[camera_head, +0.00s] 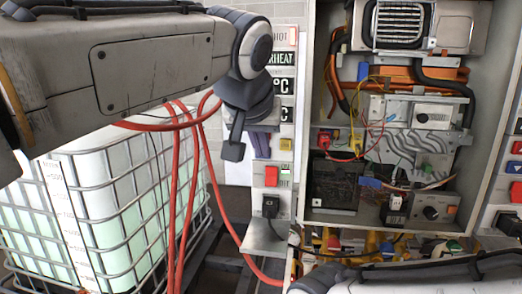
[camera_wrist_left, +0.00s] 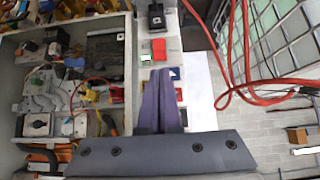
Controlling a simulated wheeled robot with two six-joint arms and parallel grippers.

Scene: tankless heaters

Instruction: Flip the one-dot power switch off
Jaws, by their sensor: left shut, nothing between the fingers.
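My left gripper (camera_head: 262,148) is in front of the narrow control strip left of the open cabinet. Its purple fingers (camera_wrist_left: 162,76) are shut with nothing between them. Their tips are just short of a red switch (camera_wrist_left: 158,48) in the left wrist view; I cannot tell whether they touch the panel. In the head view the red switch (camera_head: 271,175) is below the fingers, above a black plug-like part (camera_head: 270,207). No dot marks can be made out, so I cannot tell which switch has one dot. My right gripper is not in view.
The open cabinet (camera_head: 310,190) with wires, pipes and modules is right of the strip. A caged white tank (camera_head: 100,210) and hanging red hoses (camera_head: 175,200) are at the left. More red switches (camera_head: 516,190) are at the right edge.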

